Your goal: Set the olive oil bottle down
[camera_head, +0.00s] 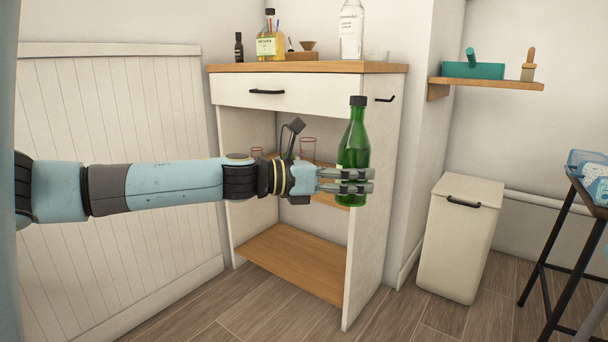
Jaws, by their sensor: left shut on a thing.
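A green glass bottle with a dark cap (356,132) is upright in my left gripper (358,181). The fingers are shut on its lower half. I cannot read a label on it. In the picture it overlaps the right side of a white cabinet with a wooden top (330,67), and I see no surface touching its base. My left arm reaches in from the left across the cabinet's open front. My right gripper is not in view.
The cabinet top holds a yellow bottle (270,40), a small dark bottle (239,47) and a clear bottle (351,32). Its bottom shelf (290,262) is bare. A white bin (460,240), a wall shelf (500,84) and a dark-legged stool (556,260) stand to the right.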

